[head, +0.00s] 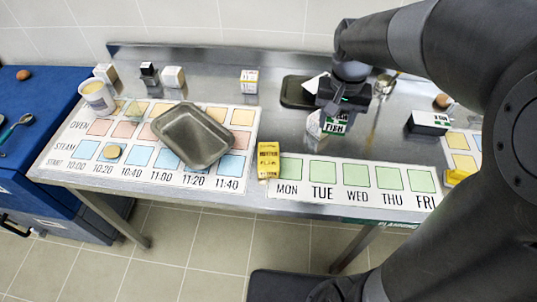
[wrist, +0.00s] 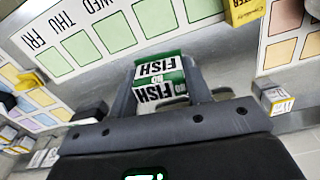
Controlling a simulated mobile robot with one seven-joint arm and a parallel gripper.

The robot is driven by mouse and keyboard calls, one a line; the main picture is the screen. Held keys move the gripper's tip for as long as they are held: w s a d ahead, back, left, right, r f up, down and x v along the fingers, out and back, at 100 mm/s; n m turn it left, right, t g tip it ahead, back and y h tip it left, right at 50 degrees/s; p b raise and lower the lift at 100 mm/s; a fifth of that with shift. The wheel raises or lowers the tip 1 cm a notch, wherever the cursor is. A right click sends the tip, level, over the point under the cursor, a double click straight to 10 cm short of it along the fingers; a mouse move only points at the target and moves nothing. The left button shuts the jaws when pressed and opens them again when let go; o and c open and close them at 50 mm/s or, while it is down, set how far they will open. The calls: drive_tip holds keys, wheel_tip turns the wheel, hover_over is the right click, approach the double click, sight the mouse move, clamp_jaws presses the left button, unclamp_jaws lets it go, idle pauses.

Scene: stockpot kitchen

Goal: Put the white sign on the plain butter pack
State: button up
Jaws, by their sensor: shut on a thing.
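My gripper (head: 340,108) is over the back middle of the steel counter, shut on a white and green FISH pack (head: 335,126). In the wrist view the FISH pack (wrist: 160,82) sits between the two fingers. A yellow butter pack (head: 268,160) stands at the left end of the day strip, left of and nearer than my gripper; its lower lettering is too small to read surely. It also shows at the top of the wrist view (wrist: 243,10). A white piece (head: 315,83) shows on a dark tray behind my gripper; I cannot tell whether it is the white sign.
A metal pan (head: 192,137) lies on the left time chart (head: 240,145). A black and white box (head: 430,122) and another yellow pack (head: 457,177) are at the right. A small white box (head: 249,82) stands at the back. The green day squares (head: 323,172) look bare.

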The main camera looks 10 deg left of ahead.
drive_tip(key=s+a+n, duration=0.1)
drive_tip(key=s+a, duration=0.2)
drive_tip(key=a, duration=0.1)
hover_over(268, 156)
wheel_tip(268, 156, down, 6)
drive_tip(key=shift+d+f, duration=0.1)
drive_tip(key=shift+f, duration=2.1)
drive_tip(key=shift+f, duration=0.2)
drive_tip(key=o, duration=1)
drive_tip(key=shift+r, duration=0.1)
wheel_tip(268, 156, up, 12)
drive_tip(key=shift+r, duration=0.15)
